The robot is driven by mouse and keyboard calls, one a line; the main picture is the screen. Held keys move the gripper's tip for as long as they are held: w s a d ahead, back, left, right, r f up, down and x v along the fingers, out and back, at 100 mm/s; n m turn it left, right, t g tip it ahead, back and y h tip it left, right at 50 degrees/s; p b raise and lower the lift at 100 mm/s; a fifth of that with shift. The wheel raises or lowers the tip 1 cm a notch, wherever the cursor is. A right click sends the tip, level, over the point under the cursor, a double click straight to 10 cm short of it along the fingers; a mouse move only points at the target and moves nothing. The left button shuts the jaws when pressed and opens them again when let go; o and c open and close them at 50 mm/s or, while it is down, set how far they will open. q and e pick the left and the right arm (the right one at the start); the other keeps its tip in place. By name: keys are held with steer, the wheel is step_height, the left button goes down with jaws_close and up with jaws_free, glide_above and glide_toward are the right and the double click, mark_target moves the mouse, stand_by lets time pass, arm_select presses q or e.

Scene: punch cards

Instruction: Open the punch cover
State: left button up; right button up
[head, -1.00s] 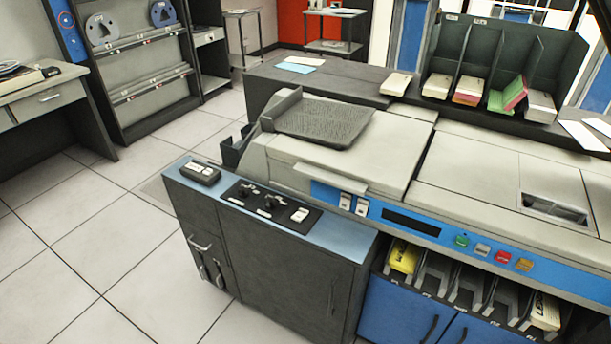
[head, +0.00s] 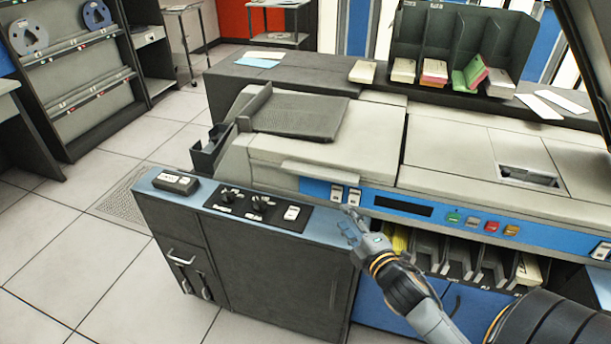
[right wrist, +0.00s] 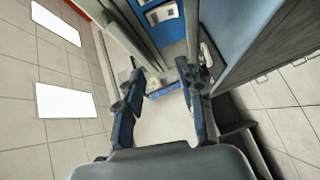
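The punch machine's cream cover (head: 335,143) lies flat and closed on the left part of the machine. A pale lip (head: 318,174) sticks out along its front edge. My right gripper (head: 350,222) is in front of the machine, below and right of this lip, near the blue front panel and apart from the lip. In the right wrist view, the fingers of my right gripper (right wrist: 160,82) are spread with nothing held between them. My left gripper is not in view.
A dark card hopper (head: 300,117) sits behind the cover. A control cabinet (head: 265,270) stands in front at left. White rocker switches (head: 345,193) and colored buttons (head: 483,226) are on the blue panel. A card rack (head: 455,45) stands at the back. The floor at left is clear.

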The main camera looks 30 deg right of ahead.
mark_target(320, 177)
steer(key=w+r, duration=0.1)
steer(key=w, duration=0.4)
steer(key=w+r+n+t+p, duration=0.1)
steer(key=w, duration=0.3)
steer(key=w+d+r+n+y, duration=0.1)
steer(key=w, duration=0.4)
steer(key=shift+w, duration=0.35)
steer(key=shift+r, duration=0.1)
jaws_close()
